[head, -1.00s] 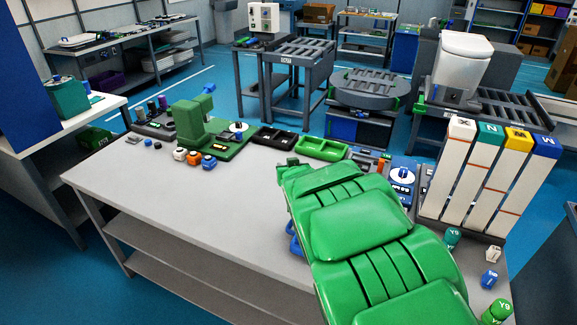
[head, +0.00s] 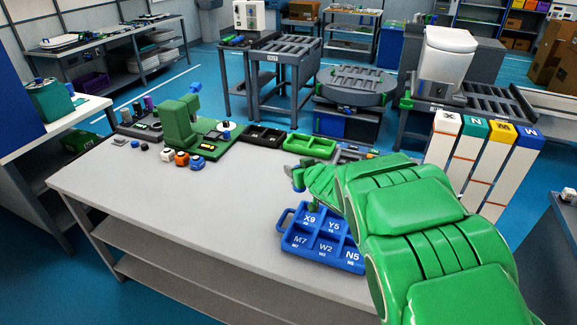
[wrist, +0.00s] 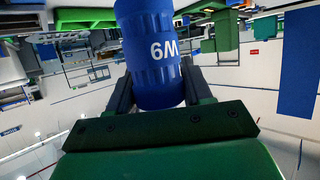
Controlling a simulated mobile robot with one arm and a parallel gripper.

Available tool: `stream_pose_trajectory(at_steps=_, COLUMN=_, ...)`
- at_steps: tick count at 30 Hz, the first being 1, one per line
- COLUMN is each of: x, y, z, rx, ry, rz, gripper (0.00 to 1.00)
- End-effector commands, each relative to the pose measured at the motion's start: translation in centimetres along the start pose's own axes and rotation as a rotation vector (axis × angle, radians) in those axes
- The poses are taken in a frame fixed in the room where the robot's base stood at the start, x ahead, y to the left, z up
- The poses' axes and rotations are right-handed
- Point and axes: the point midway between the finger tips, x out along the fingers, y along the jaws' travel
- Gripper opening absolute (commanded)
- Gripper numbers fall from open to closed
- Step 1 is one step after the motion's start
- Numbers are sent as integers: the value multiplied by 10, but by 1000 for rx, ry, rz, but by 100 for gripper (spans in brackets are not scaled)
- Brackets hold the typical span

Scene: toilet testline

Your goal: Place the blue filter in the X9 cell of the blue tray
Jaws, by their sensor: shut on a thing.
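The blue filter (wrist: 152,62) is an upright-looking ribbed blue cylinder with white lettering in the wrist view. My gripper (wrist: 152,88) is shut on it, with one dark finger on each side. In the head view my gripper (head: 297,176) is above the table, over the back left end of the blue tray; a small blue part of the filter (head: 298,182) shows there. The blue tray (head: 284,238) lies on the table with a handle at its left. Its X9 cell is at the back left, beside Y5, with M7, W2 and N5 in front. My arm hides the tray's right side.
A green fixture (head: 180,125) and small coloured caps stand at the back left of the table (head: 180,210). Black (head: 264,138) and green trays (head: 310,146) lie along the back edge. Tall white labelled columns (head: 480,160) stand at the right. The table's left middle is clear.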

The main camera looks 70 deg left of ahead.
Motion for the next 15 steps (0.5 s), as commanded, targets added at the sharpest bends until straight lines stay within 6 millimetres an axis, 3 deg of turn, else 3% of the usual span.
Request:
stream_pose_trajectory(at_steps=6, x=-13, y=15, z=25, rx=-37, ry=-5, rz=-92, gripper=13)
stream_pose_trajectory(at_steps=15, x=-24, y=19, z=46, rx=-69, ry=-3, rz=-166, gripper=13)
